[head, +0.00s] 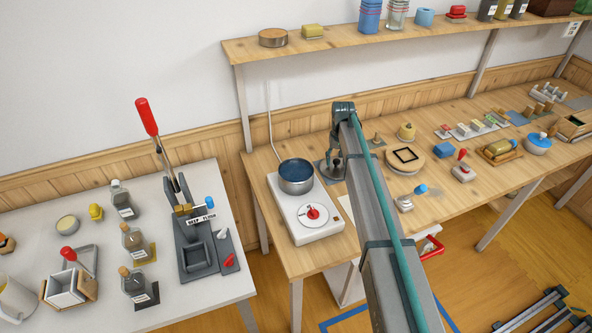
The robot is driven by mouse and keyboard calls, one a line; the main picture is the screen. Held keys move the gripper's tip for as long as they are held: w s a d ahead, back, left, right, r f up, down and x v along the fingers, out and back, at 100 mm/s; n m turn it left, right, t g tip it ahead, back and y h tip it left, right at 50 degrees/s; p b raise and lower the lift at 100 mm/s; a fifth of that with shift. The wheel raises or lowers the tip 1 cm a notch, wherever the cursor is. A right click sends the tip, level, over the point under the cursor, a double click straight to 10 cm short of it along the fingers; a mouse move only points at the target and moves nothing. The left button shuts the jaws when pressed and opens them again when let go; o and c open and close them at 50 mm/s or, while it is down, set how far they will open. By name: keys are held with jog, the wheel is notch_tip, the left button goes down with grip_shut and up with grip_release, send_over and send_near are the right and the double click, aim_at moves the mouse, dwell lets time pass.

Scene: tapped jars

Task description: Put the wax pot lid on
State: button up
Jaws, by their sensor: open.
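The wax pot (296,184), a round metal pot with blue inside, stands uncovered on a white hot plate (317,230) at the left end of the wooden bench. My gripper (337,160) is just right of the pot, low over a grey square mat (324,177), with its fingers pointing down. It is open. A small dark grey shape shows at the fingertips and may be the lid's knob. My gripper and arm hide much of this spot, so I cannot tell whether the fingers touch it.
A red-and-white dial (313,213) sits on the hot plate's front. A shelf (400,30) runs above the bench. A white table (110,240) with a lever press stands left.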

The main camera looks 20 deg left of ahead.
grip_shut()
jog(key=shift+r, duration=0.2)
jog(key=shift+r+p, duration=1.5)
jog(key=shift+r, duration=1.85)
jog(key=shift+d, duration=0.15)
